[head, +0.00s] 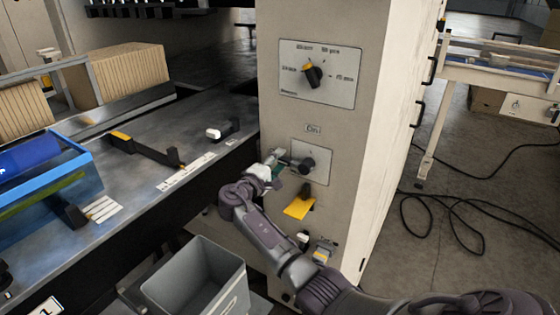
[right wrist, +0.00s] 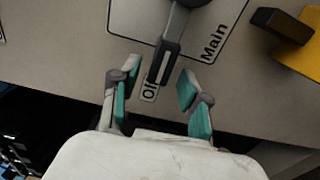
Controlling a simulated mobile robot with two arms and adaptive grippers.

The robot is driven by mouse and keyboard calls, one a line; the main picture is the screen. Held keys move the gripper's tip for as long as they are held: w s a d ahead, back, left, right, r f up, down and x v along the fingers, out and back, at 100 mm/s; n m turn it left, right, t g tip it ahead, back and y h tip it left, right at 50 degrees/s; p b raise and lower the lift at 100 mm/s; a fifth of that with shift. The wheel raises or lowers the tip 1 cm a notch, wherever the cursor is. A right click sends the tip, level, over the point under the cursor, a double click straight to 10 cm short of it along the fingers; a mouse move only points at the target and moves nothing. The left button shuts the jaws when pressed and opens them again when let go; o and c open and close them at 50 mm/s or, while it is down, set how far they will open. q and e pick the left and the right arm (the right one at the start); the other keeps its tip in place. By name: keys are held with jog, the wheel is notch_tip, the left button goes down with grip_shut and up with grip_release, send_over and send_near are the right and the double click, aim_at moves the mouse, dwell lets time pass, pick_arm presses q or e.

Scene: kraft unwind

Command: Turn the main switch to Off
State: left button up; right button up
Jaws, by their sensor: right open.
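The main switch (head: 307,165) is a dark rotary knob with a bar handle on a pale plate, low on the beige cabinet. In the head view the handle points left, toward my right gripper (head: 277,160). In the right wrist view the switch handle (right wrist: 171,45) extends down between the fingers of my right gripper (right wrist: 160,80). Its tip partly covers the "Off" label (right wrist: 149,90). The fingers are open, one on each side of the handle's end, with gaps visible. "Main" is printed on the plate. My left gripper is not in view.
A black and yellow selector knob (head: 312,75) sits on a panel above. A yellow part (head: 299,207) juts out below the switch. A grey bin (head: 200,275) stands below left. The metal machine table (head: 140,160) lies left of the cabinet. Cables (head: 480,215) lie on the floor at right.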

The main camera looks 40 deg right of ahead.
jog(key=v, duration=1)
jog(key=shift+a, duration=0.4)
jog(key=shift+s, duration=0.1)
